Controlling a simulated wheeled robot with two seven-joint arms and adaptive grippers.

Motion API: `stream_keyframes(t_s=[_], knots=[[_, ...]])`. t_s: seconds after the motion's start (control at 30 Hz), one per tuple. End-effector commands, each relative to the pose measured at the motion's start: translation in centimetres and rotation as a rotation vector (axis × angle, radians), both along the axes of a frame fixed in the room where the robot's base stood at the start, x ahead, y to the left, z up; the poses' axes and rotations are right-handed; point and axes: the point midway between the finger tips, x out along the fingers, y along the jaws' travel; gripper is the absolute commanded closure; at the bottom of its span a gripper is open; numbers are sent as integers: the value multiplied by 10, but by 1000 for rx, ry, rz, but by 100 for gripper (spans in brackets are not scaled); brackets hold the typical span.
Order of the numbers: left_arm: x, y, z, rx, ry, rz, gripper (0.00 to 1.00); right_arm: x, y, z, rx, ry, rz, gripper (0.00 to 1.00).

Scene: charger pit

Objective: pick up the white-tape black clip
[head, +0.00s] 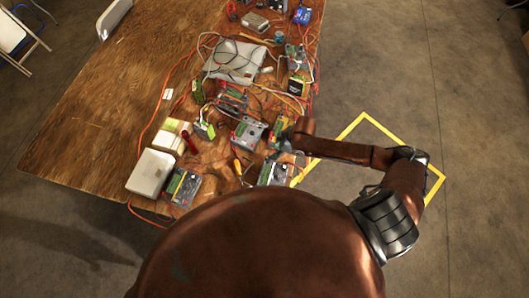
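I cannot pick out the white-tape black clip among the small, crowded parts on the table. My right gripper (284,140) is at the right side of the table, over the electronics. It is small and dark here, and I cannot see whether its fingers are open or shut, or whether they hold anything. A grey device (248,132) lies just left of the gripper. Another device with a grey face (274,173) lies just below it. My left gripper is not in view.
The wooden table (85,130) is bare on its left half. Its right half is crowded with wires, circuit boards, a silver laptop-like case (234,62) and a pale box (150,173). A yellow floor outline (364,116) lies to the right. White chairs stand at the upper left.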

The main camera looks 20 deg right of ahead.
Motion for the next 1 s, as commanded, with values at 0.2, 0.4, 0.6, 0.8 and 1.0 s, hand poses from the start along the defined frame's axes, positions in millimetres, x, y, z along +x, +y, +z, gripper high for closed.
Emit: stream_keyframes(t_s=[0.2, 0.4, 0.6, 0.8, 1.0], knots=[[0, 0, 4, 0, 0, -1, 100, 8, 17, -20, 4, 0, 15, 67], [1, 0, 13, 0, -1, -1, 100, 11, 31, -46, 2, 0, 18, 67], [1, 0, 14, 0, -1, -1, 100, 15, 34, -62, 1, -1, 16, 67], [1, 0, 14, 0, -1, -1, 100, 14, 33, -63, 0, -1, 15, 67], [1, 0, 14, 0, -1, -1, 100, 14, 33, -63, 1, -1, 14, 79]])
